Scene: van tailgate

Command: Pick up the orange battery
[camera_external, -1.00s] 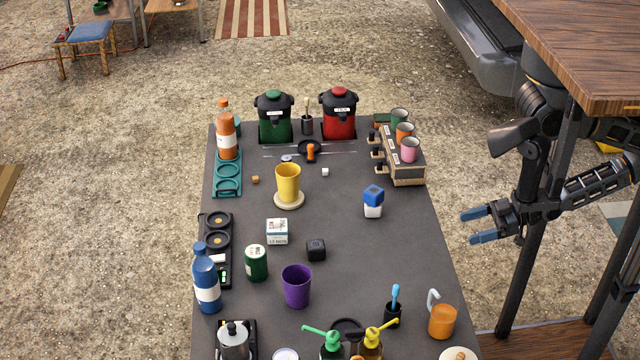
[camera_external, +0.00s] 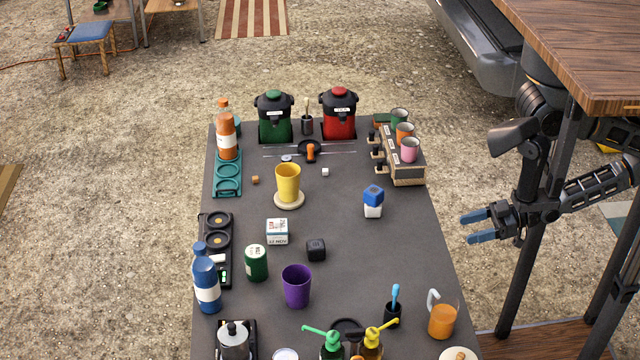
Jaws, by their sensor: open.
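A small upright orange piece (camera_external: 310,152) stands near the far end of the dark grey tailgate table (camera_external: 345,215), in front of a black round dish. It may be the orange battery, but it is too small to be sure. A tiny orange-brown cube (camera_external: 255,180) lies to its left. My gripper (camera_external: 472,226) has blue fingertips, is open and empty, and hangs off the right side of the table, far from both.
A yellow cup (camera_external: 288,182) on a round coaster, a blue-and-white block pair (camera_external: 373,201), a purple cup (camera_external: 296,287) and a black cube (camera_external: 316,250) stand mid-table. Green (camera_external: 274,117) and red (camera_external: 339,114) dispensers line the far edge. A mug rack (camera_external: 408,172) stands at right.

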